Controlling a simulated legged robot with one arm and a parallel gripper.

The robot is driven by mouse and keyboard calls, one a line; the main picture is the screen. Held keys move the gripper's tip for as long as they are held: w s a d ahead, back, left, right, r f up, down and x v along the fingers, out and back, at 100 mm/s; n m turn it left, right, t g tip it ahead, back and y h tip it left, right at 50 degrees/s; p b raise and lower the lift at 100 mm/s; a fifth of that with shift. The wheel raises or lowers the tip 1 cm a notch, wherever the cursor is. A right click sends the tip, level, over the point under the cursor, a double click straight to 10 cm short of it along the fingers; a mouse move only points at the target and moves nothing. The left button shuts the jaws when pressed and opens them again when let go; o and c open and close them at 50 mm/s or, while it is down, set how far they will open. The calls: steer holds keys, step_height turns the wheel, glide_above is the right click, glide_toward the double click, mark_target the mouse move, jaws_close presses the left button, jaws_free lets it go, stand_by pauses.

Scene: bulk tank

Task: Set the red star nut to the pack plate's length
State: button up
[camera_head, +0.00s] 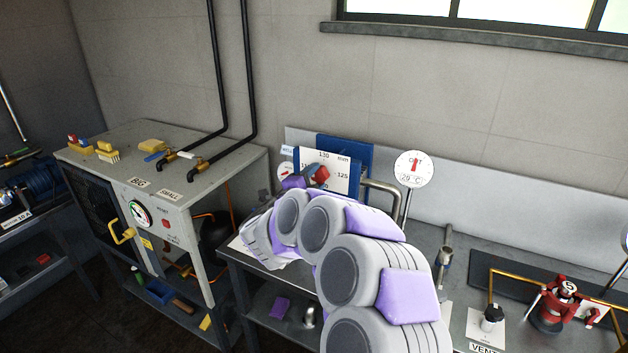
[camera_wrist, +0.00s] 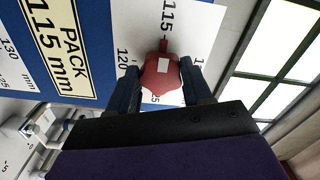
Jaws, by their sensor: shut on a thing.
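The red star nut (camera_wrist: 161,80) sits between my gripper's (camera_wrist: 160,76) two dark fingers in the wrist view, with one finger on each side of it. It has a pale patch on its face, and a short red tip points up toward the 115 mark on the white scale plate (camera_wrist: 195,25). The marks 120 and 125 show nearer the nut, 125 partly hidden. The pack plate (camera_wrist: 68,38) is cream and reads PACK 115 mm.
A grey cabinet (camera_head: 165,185) with a gauge and brushes on top is at left. A red valve (camera_head: 556,305) stands on the bench at right. Bent pipes (camera_head: 382,187) run close beside the scale.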

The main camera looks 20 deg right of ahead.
steer(key=o, duration=1)
steer(key=shift+f, duration=0.1)
steer(key=shift+o, duration=0.2)
steer(key=p+v, duration=0.3)
steer(key=v, duration=1.4)
steer(key=shift+a, duration=0.2)
steer(key=shift+s+f, duration=0.1)
steer(key=shift+s, duration=0.05)
